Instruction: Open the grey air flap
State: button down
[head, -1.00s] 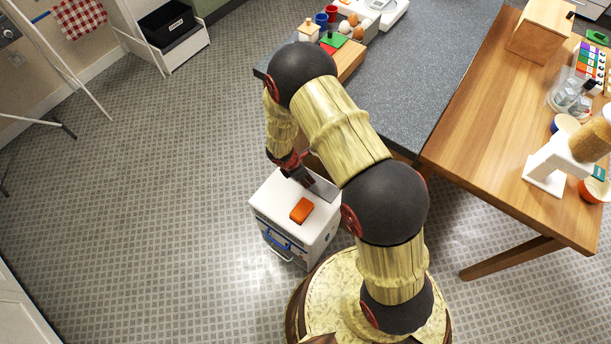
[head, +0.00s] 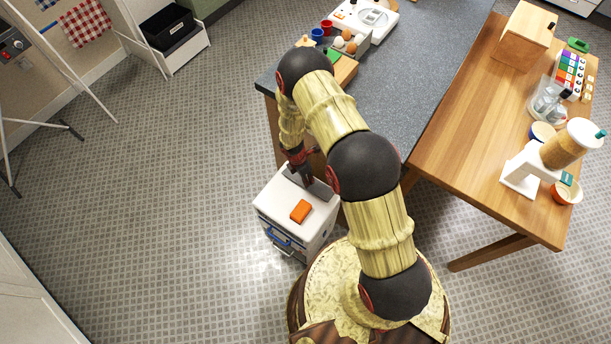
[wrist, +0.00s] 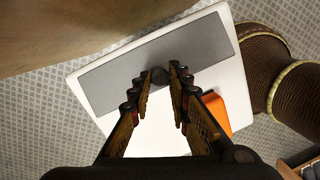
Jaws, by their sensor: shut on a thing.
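The grey air flap (head: 322,190) is a long flat panel along the back of the top of a white box (head: 268,202). It also shows in the wrist view (wrist: 112,82), where a small dark knob (wrist: 160,76) stands on it. My gripper (wrist: 161,75) has its two fingers on either side of the knob and is shut on it. In the head view my gripper (head: 305,180) is over the flap and hides part of it. The flap looks about level with the box top; I cannot tell whether it is raised.
An orange block (head: 301,211) lies on the box top, in front of the flap. The grey counter (head: 420,70) and a wooden table (head: 480,130) stand close behind and right. The floor to the left is free.

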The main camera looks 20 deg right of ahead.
aim_at(301, 183)
dwell(0.3)
jog(key=c, duration=1.7)
grip_release()
jog(key=shift+o, duration=0.2)
notch_tip(301, 183, up, 12)
jog(key=a, duration=0.1)
jog(key=shift+w+a, duration=0.4)
jog(key=shift+w, duration=0.05)
jog(key=shift+f, duration=0.1)
jog(key=shift+c, duration=0.3)
